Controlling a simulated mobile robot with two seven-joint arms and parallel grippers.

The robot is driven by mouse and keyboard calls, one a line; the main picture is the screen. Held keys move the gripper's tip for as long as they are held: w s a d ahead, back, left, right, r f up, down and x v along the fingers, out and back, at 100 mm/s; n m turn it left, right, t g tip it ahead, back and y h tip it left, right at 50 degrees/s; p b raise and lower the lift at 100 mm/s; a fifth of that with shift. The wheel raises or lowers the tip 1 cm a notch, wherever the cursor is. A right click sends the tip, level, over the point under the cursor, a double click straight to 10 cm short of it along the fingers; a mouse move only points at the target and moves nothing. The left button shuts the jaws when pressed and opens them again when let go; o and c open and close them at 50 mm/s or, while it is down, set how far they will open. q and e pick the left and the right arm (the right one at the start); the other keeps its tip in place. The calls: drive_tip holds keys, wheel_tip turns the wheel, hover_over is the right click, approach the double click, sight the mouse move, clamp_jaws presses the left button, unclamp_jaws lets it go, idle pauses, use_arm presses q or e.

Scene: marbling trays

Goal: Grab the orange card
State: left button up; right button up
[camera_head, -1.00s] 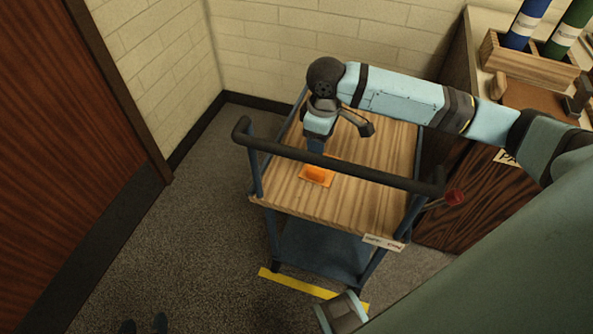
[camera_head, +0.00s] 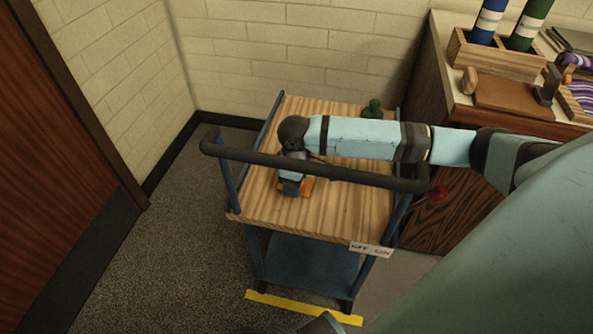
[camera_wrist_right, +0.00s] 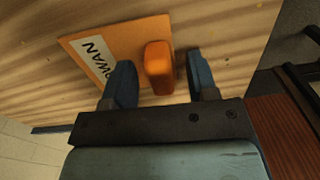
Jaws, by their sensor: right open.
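The orange card (camera_head: 307,187) lies flat on the wooden top of the cart (camera_head: 330,213), mostly covered by my right gripper in the head view. In the right wrist view the card (camera_wrist_right: 132,31) shows a white label reading "WAN", its start cut off by shading or angle, and a raised orange block (camera_wrist_right: 158,66) on it. My right gripper (camera_head: 291,190) is open and low over the card. In the wrist view its two blue fingers (camera_wrist_right: 159,78) stand on either side of the block, with gaps between.
The cart's dark handle bar (camera_head: 310,168) crosses in front of my right arm. A small green object (camera_head: 373,109) stands at the cart's back right. A cabinet (camera_head: 445,170) with a wooden tube holder (camera_head: 505,58) stands to the right. A brick wall lies behind.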

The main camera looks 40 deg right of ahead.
drive_tip(key=shift+f, duration=0.3)
drive_tip(key=shift+r, duration=0.1)
clamp_jaws()
